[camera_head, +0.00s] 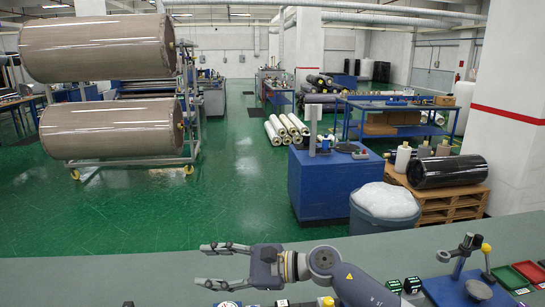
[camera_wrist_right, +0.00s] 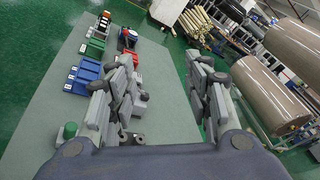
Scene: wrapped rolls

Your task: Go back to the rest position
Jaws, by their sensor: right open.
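My right gripper (camera_head: 212,266) is in the head view, low in the middle, above the grey-green table (camera_head: 100,275). Its arm comes in from the right and its fingers point left. The two fingers stand apart with nothing between them. In the right wrist view the open fingers of the right gripper (camera_wrist_right: 165,95) show on both sides, with the table top (camera_wrist_right: 75,130) beyond them. My left gripper does not show in either view.
A blue stand (camera_head: 462,288) and green (camera_head: 505,278) and red trays (camera_head: 530,271) sit at the table's right end. Small boxes lie near my arm. Beyond the table are a blue cabinet (camera_head: 315,190), a bin (camera_head: 383,222) and large wrapped rolls (camera_head: 110,128) on a rack.

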